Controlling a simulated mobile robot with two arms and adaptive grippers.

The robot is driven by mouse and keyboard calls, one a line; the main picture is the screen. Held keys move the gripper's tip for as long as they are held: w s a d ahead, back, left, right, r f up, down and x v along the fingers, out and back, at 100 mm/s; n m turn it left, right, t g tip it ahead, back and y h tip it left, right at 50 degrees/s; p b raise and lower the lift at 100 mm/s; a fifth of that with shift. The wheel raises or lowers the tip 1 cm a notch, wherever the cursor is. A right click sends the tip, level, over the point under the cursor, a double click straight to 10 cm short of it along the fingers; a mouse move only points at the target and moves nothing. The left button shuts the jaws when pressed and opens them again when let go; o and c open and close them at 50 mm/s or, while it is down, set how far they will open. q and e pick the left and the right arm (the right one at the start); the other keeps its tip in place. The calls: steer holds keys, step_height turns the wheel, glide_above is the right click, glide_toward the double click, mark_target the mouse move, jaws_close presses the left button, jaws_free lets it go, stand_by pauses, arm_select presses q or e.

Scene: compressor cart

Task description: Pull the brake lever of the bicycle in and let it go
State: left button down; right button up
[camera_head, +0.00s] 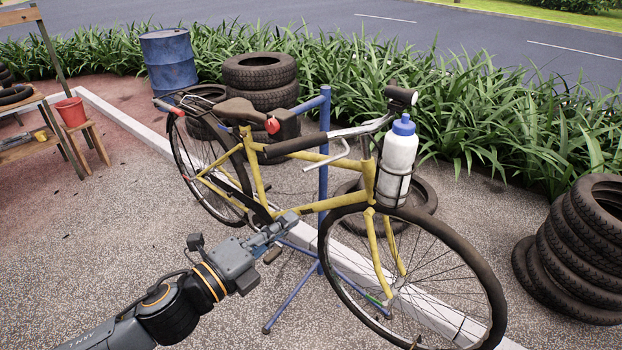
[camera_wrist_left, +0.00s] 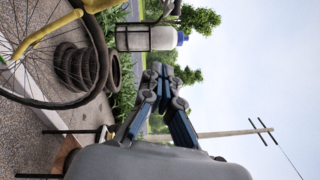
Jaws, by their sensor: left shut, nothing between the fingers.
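A yellow bicycle (camera_head: 378,240) is held on a blue stand, its front wheel at the right. Its silver brake lever (camera_head: 336,158) hangs beside the black handlebar grip (camera_head: 292,146), apart from any gripper. My left gripper (camera_head: 288,222) is below the lever and in front of the frame, its fingers shut and empty. In the left wrist view my left gripper (camera_wrist_left: 166,74) shows its fingers together, pointing towards the bottle side of the bicycle. I cannot make out the lever in that view. My right gripper is not in view.
A white bottle with a blue cap (camera_head: 398,158) sits in a holder at the handlebar. The blue stand (camera_head: 325,185) has legs spread on the ground. Tyre stacks (camera_head: 570,255) stand at right and behind. A red bucket (camera_head: 71,112) is at left. The front left ground is clear.

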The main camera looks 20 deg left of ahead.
arm_select(q)
steer(key=shift+w, duration=0.15)
steer(key=p, duration=0.6)
glide_toward(326, 162)
steer(key=d+x, duration=0.1)
steer(key=x, duration=0.3)
steer(key=shift+w+f, duration=0.1)
steer(key=shift+f, duration=0.2)
